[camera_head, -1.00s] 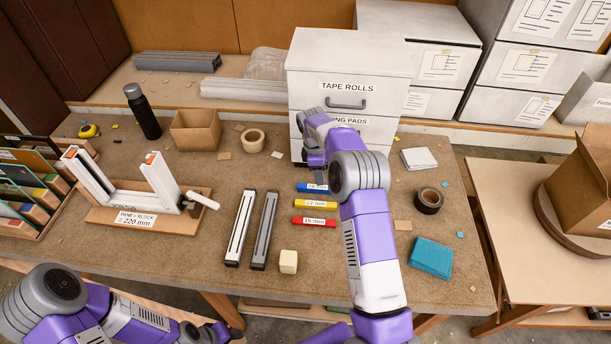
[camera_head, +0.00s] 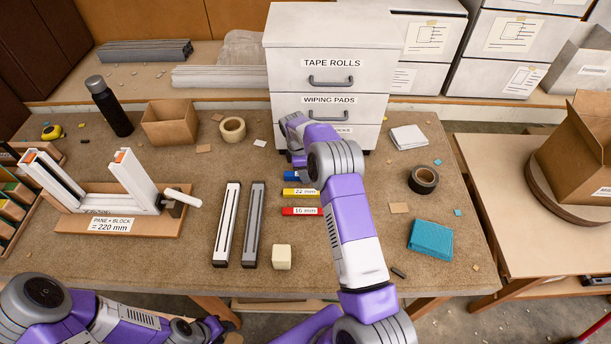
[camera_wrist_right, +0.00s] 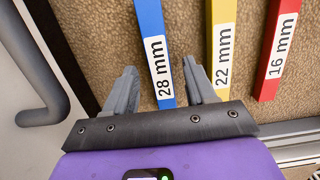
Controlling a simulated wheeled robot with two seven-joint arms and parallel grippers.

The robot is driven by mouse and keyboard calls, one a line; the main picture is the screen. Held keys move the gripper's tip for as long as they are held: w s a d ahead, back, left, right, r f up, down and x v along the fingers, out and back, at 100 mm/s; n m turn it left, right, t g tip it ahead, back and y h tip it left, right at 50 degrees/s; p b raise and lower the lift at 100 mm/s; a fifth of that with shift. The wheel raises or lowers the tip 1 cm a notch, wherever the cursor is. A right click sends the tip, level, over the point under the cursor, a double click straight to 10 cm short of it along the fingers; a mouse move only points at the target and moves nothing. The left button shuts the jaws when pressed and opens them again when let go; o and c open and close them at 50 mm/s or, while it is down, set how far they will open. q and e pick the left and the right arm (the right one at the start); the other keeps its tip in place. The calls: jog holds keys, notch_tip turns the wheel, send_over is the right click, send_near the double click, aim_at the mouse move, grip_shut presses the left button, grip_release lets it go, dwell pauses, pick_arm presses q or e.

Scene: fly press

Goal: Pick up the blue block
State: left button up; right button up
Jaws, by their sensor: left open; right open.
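The blue block (camera_head: 291,176), a flat bar labelled 28 mm, lies on the table in front of the drawer cabinet, partly hidden by my right arm in the head view. In the right wrist view the blue block (camera_wrist_right: 152,45) runs between the fingertips of my right gripper (camera_wrist_right: 160,72). The gripper is open, one finger on each side of the bar, with nothing gripped. My left gripper (camera_head: 212,330) is open and low at the front edge of the table, away from the block.
A yellow bar (camera_head: 300,192) marked 22 and a red bar (camera_head: 301,211) marked 16 lie just in front of the blue one. The drawer cabinet (camera_head: 331,60) stands behind. Two slotted rails (camera_head: 227,225), a cream cube (camera_head: 282,257) and a teal pad (camera_head: 430,239) are nearby.

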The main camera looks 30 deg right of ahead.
jog(key=shift+s+f, duration=0.1)
jog(key=shift+f, duration=0.5)
jog(key=shift+c, duration=0.4)
grip_shut()
notch_tip(320, 180, up, 18)
